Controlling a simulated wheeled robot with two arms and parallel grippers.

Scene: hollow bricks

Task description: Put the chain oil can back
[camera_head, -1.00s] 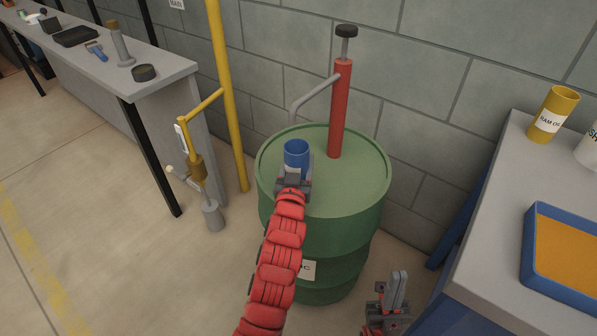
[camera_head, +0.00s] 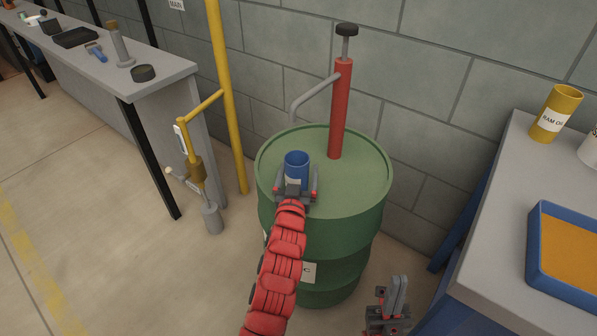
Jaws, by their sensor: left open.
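A blue can (camera_head: 297,167) stands upright on the lid of a green drum (camera_head: 352,185), near the lid's front left. A pale label shows low on the can, but I cannot read it, so I cannot confirm that it is the chain oil can. My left gripper (camera_head: 296,180) is open at the can's near side, one finger to each side of it. The gripper's body hides the can's lower front. My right gripper (camera_head: 398,292) is at the bottom right, in front of the drum. Its fingers stand close together with nothing visible between them.
A red pump (camera_head: 341,110) with a grey spout rises behind the can. A yellow post (camera_head: 228,100) stands left of the drum. A bench with a blue tray (camera_head: 533,255) and a yellow can (camera_head: 556,108) is at the right. A grey workbench (camera_head: 165,70) is at the left.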

